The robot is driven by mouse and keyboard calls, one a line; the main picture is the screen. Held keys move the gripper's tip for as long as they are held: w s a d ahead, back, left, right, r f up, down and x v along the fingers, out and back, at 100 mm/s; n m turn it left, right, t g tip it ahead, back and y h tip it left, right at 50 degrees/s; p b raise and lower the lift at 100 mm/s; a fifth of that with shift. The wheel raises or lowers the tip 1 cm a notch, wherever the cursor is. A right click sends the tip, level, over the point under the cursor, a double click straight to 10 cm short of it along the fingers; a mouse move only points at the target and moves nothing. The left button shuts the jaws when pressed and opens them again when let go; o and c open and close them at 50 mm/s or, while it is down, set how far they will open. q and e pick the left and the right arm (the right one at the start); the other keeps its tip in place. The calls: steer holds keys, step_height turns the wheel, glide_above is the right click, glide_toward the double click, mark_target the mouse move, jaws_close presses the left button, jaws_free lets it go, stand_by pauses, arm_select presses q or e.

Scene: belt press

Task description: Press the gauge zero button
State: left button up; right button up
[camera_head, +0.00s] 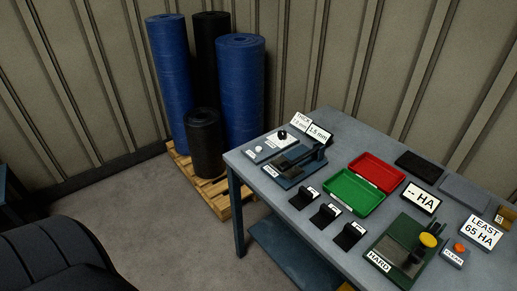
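The thickness gauge (297,164) stands at the left end of the table, a dark grey-blue base with a raised head. Beside it a light panel carries a small white button (259,149) and a black knob (282,134). Their labels are too small to read, so I cannot tell which is the zero button. Behind them stand two white signs, one starting "THICK" (301,122) and one reading 1.5 mm (320,134). Neither of my grippers is in view.
The grey table (330,240) also holds a green tray (353,192), a red tray (378,172), several black labelled pieces (325,216) and a green hardness tester (404,250) with a yellow knob. Blue and black rolls (242,85) stand on a pallet (212,186) behind.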

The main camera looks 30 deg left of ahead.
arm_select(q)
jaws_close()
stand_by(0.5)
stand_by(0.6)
